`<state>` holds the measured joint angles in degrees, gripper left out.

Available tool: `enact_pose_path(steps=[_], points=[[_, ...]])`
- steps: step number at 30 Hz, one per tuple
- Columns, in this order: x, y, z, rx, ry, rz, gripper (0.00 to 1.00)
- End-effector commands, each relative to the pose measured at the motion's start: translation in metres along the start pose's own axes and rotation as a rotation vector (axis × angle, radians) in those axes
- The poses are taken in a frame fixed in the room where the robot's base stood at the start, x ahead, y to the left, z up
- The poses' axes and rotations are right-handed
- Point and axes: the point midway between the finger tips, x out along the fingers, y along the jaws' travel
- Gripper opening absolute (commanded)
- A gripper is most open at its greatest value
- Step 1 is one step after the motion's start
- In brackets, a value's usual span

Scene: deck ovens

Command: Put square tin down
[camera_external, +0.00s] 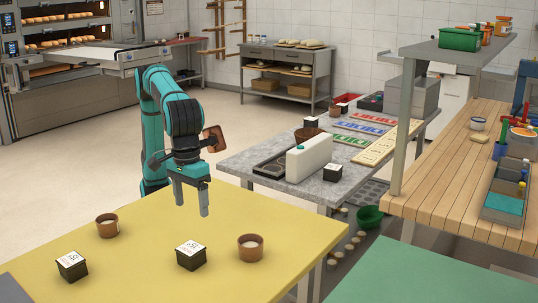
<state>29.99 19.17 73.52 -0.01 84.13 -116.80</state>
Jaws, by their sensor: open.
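Two square black tins with white labelled tops sit on the yellow table (160,230). One square tin (191,256) stands near the middle front, and the other square tin (72,266) stands at the left. My gripper (190,204) points down above the yellow table, its fingers apart and empty. It is above and behind the middle tin, clear of it. Which of the tins the task means I cannot tell. Another small dark tin (333,173) with a white top stands on the grey table to the right.
Brown round pots stand on the yellow table, one right of the middle tin (250,248) and one at the left (107,226). The yellow table's back left is clear.

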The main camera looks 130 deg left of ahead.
Motion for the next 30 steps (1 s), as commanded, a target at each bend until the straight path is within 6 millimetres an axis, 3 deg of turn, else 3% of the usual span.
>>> enact_pose_path(steps=[6, 14, 30], points=[[-0.044, -0.02, -0.059, 0.155, -0.049, 0.151, 0.76], [-0.087, -0.054, -0.128, 0.357, -0.05, 0.356, 0.76], [-0.148, -0.16, -0.25, 0.75, 0.171, 0.771, 0.76]])
